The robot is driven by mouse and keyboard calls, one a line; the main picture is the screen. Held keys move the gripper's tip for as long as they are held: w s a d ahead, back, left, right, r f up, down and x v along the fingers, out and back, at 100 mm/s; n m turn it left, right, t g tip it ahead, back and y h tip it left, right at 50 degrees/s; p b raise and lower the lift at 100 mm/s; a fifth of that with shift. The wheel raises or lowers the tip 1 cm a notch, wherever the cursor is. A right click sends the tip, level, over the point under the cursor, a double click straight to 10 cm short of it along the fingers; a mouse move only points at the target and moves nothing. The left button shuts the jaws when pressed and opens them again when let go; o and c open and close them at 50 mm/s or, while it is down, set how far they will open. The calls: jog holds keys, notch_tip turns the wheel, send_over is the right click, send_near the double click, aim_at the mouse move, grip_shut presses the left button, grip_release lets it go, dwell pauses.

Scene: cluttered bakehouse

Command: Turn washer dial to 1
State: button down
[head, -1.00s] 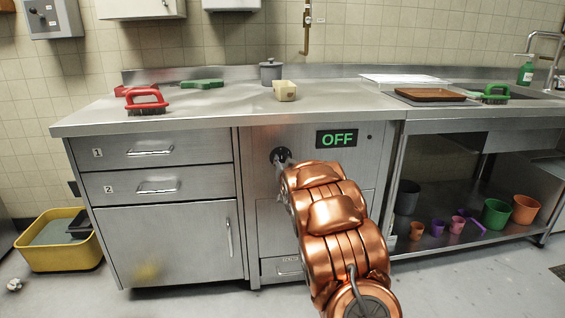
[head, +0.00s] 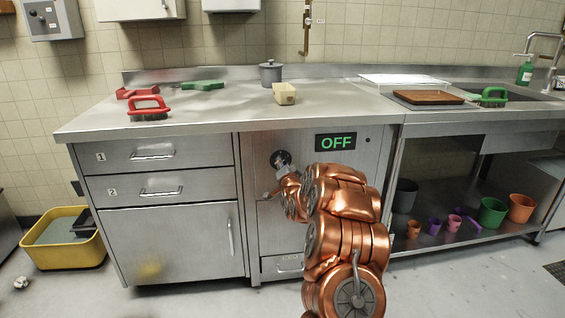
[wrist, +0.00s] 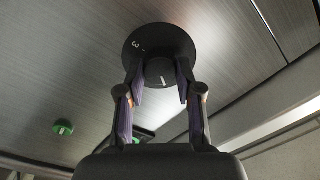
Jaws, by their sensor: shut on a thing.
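The washer is the grey front panel (head: 350,152) under the counter, with a display (head: 336,142) reading OFF in green. Its round black dial (head: 281,158) is left of the display, and my arm comes up to it from below. In the wrist view the dial (wrist: 160,40) fills the top centre, with a white numeral that looks like 3 at its upper left and a short white line on its central knob. My gripper (wrist: 160,82) has its two fingers on either side of the knob and is shut on it. Other dial numerals are not readable.
A green round knob (wrist: 63,129) shows at the left in the wrist view. Drawers (head: 152,152) stand left of the washer, and a shelf with several cups and pots (head: 493,212) right. The counter above holds brushes (head: 148,108), a pot (head: 270,74) and a brown board (head: 428,97).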

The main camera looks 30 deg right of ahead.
jog(key=m+b, duration=0.1)
jog(key=m, duration=0.4)
jog(key=shift+b, duration=0.35)
dwell(0.4)
jog(key=c, duration=0.8)
grip_release()
jog(key=shift+o, duration=0.2)
jog(key=v, duration=1.2)
jog(key=shift+f, duration=0.15)
